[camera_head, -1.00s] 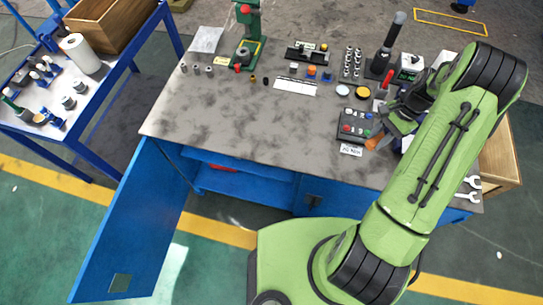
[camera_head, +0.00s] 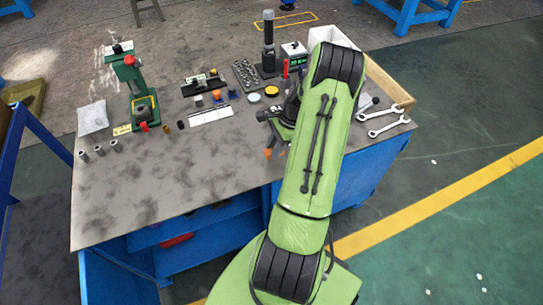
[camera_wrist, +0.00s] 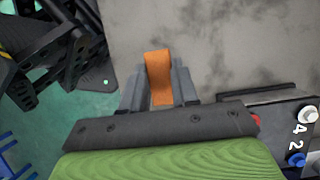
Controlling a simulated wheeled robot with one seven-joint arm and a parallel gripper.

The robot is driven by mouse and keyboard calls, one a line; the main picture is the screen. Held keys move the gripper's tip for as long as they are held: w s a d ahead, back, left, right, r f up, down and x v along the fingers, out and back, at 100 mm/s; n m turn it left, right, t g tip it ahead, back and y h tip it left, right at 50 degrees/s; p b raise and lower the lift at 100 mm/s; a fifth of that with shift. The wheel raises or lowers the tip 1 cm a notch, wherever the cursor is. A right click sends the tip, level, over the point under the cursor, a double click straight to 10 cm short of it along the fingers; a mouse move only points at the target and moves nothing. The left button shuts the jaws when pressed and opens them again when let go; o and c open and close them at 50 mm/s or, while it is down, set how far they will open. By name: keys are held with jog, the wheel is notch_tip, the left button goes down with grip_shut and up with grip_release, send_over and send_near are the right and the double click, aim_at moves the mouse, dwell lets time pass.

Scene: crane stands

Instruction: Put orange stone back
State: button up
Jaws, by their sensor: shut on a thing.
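The orange stone (camera_wrist: 158,76) is a short orange block between the two grey fingers of my gripper (camera_wrist: 160,88) in the wrist view. The gripper is shut on it, and its far end sticks out past the fingertips over the grey tabletop. In the head view a small orange bit (camera_head: 268,153) shows at the left edge of my arm, above the table's front part. My arm hides most of the gripper there. I cannot tell the stone's exact height above the table.
The grey worktable (camera_head: 130,195) has clear room at its front left. A green press (camera_head: 143,95), small coloured pieces by a white label strip (camera_head: 209,115), and two wrenches (camera_head: 385,118) stand or lie on it. A numbered button box (camera_wrist: 297,130) is close right of the gripper.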

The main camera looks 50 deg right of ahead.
notch_tip(320, 180, down, 3)
jog(key=shift+r+b, duration=0.1)
jog(key=shift+b, duration=0.2)
jog(key=o, duration=0.9)
jog(key=shift+o, duration=0.2)
